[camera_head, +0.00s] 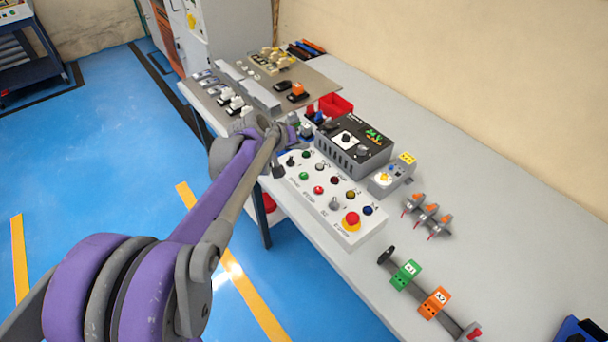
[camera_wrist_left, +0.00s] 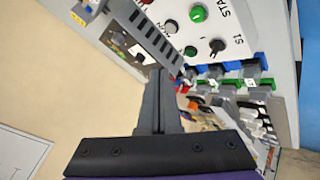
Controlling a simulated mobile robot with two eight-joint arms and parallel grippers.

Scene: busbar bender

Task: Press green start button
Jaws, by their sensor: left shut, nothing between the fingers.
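The white control box (camera_head: 332,205) sits on the bench with several buttons and knobs on its top. The green start button (camera_head: 303,176) is near its left end; in the left wrist view it shows (camera_wrist_left: 197,13) beside lettering that reads "STA". A second green round part (camera_wrist_left: 190,50) and a black knob (camera_wrist_left: 216,46) are near it. My right gripper is out of view.
A dark grey control unit (camera_head: 354,148) stands behind the box, and a red bin (camera_head: 337,104) is farther back. A red knob on a yellow base (camera_head: 351,220) is at the box's right end. A rail with green and orange blocks (camera_head: 434,302) lies in front.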

